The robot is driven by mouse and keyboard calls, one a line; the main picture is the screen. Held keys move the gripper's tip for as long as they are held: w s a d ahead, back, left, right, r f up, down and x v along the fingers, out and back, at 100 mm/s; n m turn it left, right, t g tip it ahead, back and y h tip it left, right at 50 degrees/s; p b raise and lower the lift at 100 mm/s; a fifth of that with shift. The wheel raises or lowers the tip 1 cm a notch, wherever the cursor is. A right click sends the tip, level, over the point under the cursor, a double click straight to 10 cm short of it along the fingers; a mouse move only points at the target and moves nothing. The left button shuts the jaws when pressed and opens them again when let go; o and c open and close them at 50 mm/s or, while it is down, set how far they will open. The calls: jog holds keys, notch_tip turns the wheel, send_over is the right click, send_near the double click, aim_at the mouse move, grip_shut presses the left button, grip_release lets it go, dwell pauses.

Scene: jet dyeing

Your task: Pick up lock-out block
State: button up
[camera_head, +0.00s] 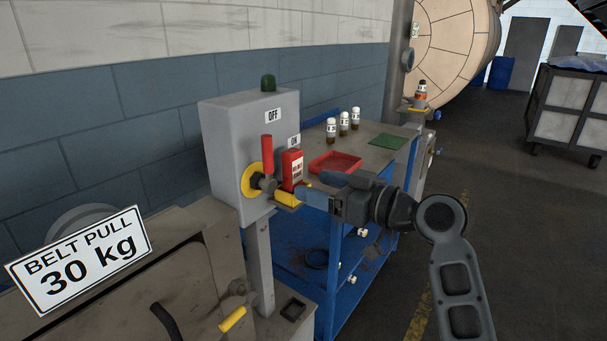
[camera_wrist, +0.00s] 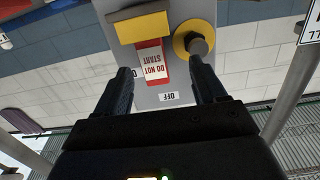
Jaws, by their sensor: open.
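The lock-out block (camera_head: 292,170) is red with a white "DO NOT START" label. It stands upright on a small yellow ledge (camera_head: 287,201) on the front of the grey switch box (camera_head: 222,150). In the wrist view the block (camera_wrist: 152,62) appears upside down below the yellow ledge (camera_wrist: 139,26). My gripper (camera_head: 312,195) is open and empty in front of the block, level with its lower part. In the wrist view my gripper (camera_wrist: 161,72) has a finger to each side of the block's outline, the left one closer. I cannot tell whether the fingertips reach past its face.
A red-handled switch (camera_head: 267,165) on a yellow disc sits just left of the block, and its knob is close to my right finger in the wrist view. A blue trolley (camera_head: 340,260) behind carries a red tray (camera_head: 335,162) and several small bottles.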

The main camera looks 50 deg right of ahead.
aim_at(298, 171)
jog(key=w, duration=0.2)
jog(key=w+p, duration=0.1)
jog(key=w, duration=0.2)
jog(key=w+d+p, duration=0.1)
jog(key=w, duration=0.1)
jog(key=shift+w+d+r, duration=0.1)
jog(key=shift+w+r, duration=0.05)
jog(key=shift+r, duration=0.2)
jog(key=shift+w+f, duration=0.15)
jog(key=shift+w, duration=0.1)
jog(key=shift+c, duration=0.2)
jog(key=c, duration=1.2)
